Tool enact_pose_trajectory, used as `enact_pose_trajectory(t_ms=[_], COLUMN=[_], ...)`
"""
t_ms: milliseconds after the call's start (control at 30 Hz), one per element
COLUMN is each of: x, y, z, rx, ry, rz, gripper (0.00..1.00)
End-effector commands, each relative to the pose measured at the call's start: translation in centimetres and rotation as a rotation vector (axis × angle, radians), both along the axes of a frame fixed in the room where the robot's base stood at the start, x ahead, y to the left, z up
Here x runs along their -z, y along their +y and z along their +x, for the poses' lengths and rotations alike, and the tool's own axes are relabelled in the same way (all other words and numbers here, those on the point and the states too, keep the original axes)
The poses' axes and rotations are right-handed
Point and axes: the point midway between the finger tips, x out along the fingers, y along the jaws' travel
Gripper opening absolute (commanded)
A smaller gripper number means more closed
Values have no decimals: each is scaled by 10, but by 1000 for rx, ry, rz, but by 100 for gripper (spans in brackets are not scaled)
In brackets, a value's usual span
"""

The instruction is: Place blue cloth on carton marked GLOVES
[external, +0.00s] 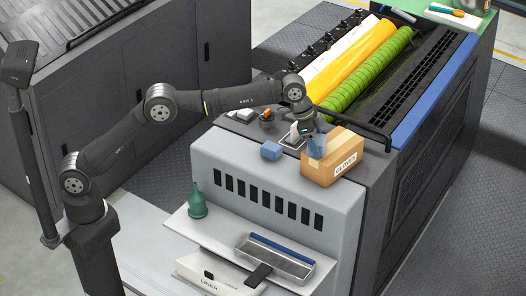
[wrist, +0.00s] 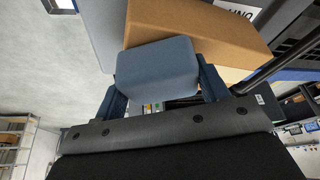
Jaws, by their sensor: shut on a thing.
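My gripper (external: 312,141) is shut on the blue cloth (external: 317,147), at the left side of the carton in the external view. In the wrist view the cloth (wrist: 157,76) is a smooth, rounded blue-grey bundle between the two dark blue fingers of my gripper (wrist: 163,92). The cardboard carton marked GLOVES (external: 327,167) stands on the grey machine top. In the wrist view the carton (wrist: 195,30) is behind the cloth, which hides part of it. Whether cloth and carton touch is unclear.
A separate blue block (external: 271,151) lies on the machine top, left of the carton. A green funnel-shaped bottle (external: 196,203) and a metal tray (external: 285,263) are on the lower shelf. Yellow and green rollers (external: 355,52) lie behind. A dark rail runs right of the carton.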

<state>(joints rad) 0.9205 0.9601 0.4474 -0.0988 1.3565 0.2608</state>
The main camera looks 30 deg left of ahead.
Motion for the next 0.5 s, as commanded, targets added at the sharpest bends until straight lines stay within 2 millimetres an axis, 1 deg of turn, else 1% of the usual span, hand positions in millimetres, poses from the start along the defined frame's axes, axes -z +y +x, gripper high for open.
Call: enact_pose_trajectory(t_ms=[233,367,400,467,500], x=[0,4,3,3,3], y=[0,0,0,0,0], z=[0,0,0,0,0], rx=[0,0,0,0,0], ry=[0,0,0,0,0], rz=[-1,0,-1,-1,-1], gripper=[46,46,75,87,89])
